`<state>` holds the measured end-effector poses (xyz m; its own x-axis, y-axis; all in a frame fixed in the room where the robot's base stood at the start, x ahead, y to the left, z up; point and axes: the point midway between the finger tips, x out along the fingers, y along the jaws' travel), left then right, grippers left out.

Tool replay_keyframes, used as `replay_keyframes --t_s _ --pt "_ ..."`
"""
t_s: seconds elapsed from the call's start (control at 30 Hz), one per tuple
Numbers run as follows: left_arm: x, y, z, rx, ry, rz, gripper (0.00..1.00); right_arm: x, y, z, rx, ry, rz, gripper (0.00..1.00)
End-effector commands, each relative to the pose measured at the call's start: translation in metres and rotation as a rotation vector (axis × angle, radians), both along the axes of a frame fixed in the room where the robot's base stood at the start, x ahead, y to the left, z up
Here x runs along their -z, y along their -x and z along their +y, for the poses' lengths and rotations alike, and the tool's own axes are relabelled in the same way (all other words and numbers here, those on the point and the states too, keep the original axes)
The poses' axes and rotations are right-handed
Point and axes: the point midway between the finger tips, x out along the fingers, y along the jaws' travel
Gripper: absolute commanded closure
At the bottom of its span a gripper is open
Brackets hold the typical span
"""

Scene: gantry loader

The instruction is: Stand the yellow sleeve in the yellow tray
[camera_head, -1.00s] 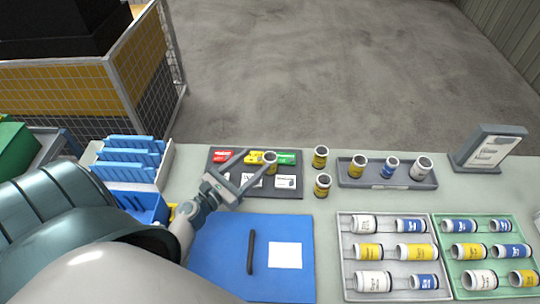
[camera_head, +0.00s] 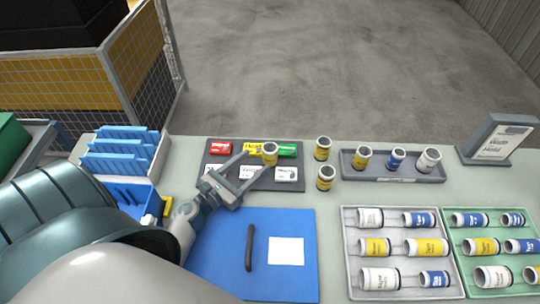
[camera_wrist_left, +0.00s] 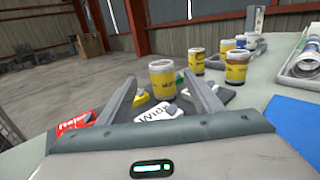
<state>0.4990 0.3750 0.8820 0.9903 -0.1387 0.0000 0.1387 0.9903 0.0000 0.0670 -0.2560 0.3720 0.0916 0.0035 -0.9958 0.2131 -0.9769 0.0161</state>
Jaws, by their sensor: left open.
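A yellow sleeve (camera_head: 270,156) with a silver rim stands upright at the dark board, by the yellow label (camera_head: 251,149). It also shows in the left wrist view (camera_wrist_left: 162,82), ahead of and between my open fingers. My left gripper (camera_head: 256,162) is open, its fingertips close to the sleeve; I cannot tell whether they touch it. The dark board (camera_head: 213,160) carries red, yellow and green labels and white cards. No separate tray that is plainly yellow shows; the yellow label marks the board's middle section. My right gripper is out of view.
Two yellow sleeves (camera_head: 322,149) (camera_head: 326,178) stand right of the board. A grey tray (camera_head: 395,179) holds three sleeves. Bins of lying sleeves (camera_head: 349,285) (camera_head: 452,278) sit at right front. A blue mat (camera_head: 215,265) and a blue rack (camera_head: 125,143) are near my arm.

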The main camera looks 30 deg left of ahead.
Motion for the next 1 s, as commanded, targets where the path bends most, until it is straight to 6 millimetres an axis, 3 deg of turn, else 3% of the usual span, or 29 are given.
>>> replay_keyframes --t_s 0.23,0.63,1.0 --pt "-0.001 -0.011 -0.002 0.001 0.0 -0.002 0.4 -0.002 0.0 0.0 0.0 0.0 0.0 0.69" --pt "-0.001 -0.062 -0.009 0.001 0.0 -0.001 0.4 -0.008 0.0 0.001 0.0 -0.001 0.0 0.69" --pt "0.0 -0.067 -0.01 0.0 0.0 0.0 0.4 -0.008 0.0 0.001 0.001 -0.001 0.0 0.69"
